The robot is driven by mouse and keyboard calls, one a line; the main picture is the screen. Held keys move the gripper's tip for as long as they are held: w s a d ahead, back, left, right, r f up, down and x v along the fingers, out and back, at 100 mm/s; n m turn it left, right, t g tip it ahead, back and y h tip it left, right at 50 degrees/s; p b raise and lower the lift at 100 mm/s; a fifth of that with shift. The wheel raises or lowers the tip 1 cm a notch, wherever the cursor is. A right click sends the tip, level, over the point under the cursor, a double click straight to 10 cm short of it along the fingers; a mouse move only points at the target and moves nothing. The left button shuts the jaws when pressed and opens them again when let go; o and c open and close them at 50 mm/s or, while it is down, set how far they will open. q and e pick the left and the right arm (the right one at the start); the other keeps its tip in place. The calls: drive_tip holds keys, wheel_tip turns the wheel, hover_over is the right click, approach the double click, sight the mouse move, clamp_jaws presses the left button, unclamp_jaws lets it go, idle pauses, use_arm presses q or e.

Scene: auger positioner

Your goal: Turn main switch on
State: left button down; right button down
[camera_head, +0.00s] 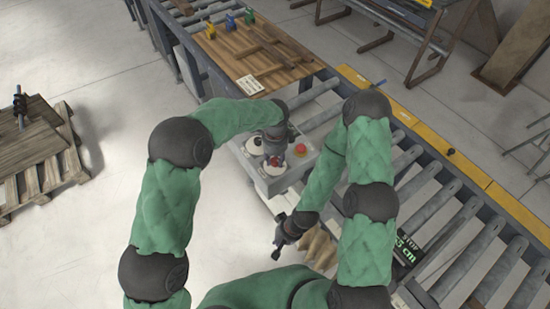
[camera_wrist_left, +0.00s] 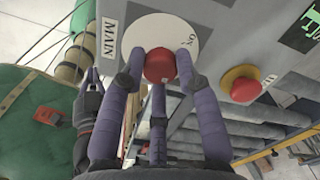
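The main switch (camera_wrist_left: 160,65) is a red knob on a white round plate marked MAIN and ON in the left wrist view. It is on a grey control box (camera_head: 269,184). My left gripper (camera_wrist_left: 159,70) is at the knob, its purple-grey fingers on both sides and one below, seemingly touching it. In the head view the left gripper (camera_head: 274,156) is over the box and hides part of the plate. My right gripper (camera_head: 279,248) hangs low in front of the box, apart from it; its fingers are too small to judge.
A red stop button (camera_wrist_left: 241,84) on a yellow base is right of the switch. A roller conveyor (camera_head: 430,205) with a yellow edge runs along the right. A wooden-topped table (camera_head: 245,60) is behind, and a pallet (camera_head: 40,165) lies left. Open floor lies between.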

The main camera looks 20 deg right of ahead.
use_arm(q)
drive_tip(key=shift+n, duration=0.3)
drive_tip(key=n+b, duration=0.1)
drive_tip(key=n, duration=0.2)
drive_tip(key=shift+f+n+b, duration=0.15)
drive_tip(key=shift+n+b, duration=0.15)
drive_tip(key=shift+b, duration=0.1)
drive_tip(key=n+b, duration=0.1)
drive_tip(key=n, duration=0.3)
drive_tip(key=shift+n, duration=0.3)
drive_tip(key=n+b, duration=0.1)
drive_tip(key=n, duration=0.3)
drive_tip(key=n+b, duration=0.1)
drive_tip(key=n, duration=0.4)
idle(0.3)
drive_tip(key=c, duration=0.9)
unclamp_jaws()
